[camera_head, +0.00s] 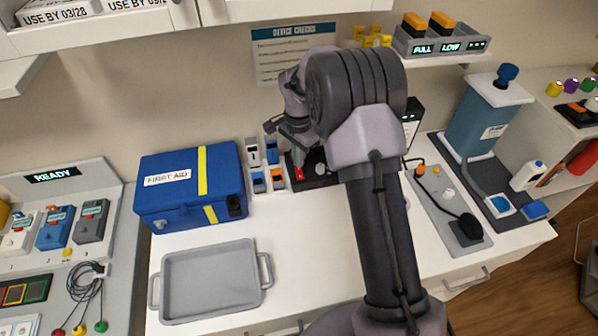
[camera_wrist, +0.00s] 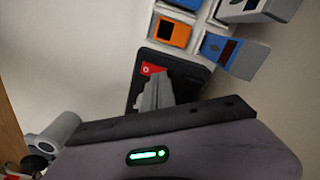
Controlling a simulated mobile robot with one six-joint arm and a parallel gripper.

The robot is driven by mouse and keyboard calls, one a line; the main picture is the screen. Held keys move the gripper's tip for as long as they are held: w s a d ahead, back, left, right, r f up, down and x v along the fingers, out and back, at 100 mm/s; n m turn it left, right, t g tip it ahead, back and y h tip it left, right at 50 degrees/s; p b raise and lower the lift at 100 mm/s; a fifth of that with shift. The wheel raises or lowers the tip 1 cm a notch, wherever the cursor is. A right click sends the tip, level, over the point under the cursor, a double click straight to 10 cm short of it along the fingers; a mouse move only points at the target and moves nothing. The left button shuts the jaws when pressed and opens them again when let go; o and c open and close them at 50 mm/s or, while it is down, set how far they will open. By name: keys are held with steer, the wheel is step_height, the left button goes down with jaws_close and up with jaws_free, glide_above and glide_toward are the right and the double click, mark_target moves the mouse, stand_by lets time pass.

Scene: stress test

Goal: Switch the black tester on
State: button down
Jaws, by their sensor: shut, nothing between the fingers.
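The black tester (camera_head: 322,181) stands on the white counter against the back wall, partly hidden behind my arm. A red switch (camera_head: 298,173) shows at its left end. In the wrist view the black tester (camera_wrist: 190,72) lies just beyond my fingers, and its red switch (camera_wrist: 150,69) carries a small white mark. My gripper (camera_head: 299,150) is shut and empty, above the tester close to the red switch. In the wrist view the closed fingers (camera_wrist: 155,92) cover part of the tester and reach close to the switch. I cannot tell whether they touch it.
Several small blue, orange and grey devices (camera_head: 277,177) stand just left of the tester. A blue first aid box (camera_head: 190,186) is further left, with a grey tray (camera_head: 212,282) in front. A grey board (camera_head: 440,205) with a black cable lies right of my arm.

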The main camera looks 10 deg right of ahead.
steer(key=shift+f+b, duration=0.7)
steer(key=shift+f, duration=0.3)
stand_by(0.7)
steer(key=shift+r, duration=0.15)
step_height(320, 180, up, 7)
steer(key=p, duration=0.5)
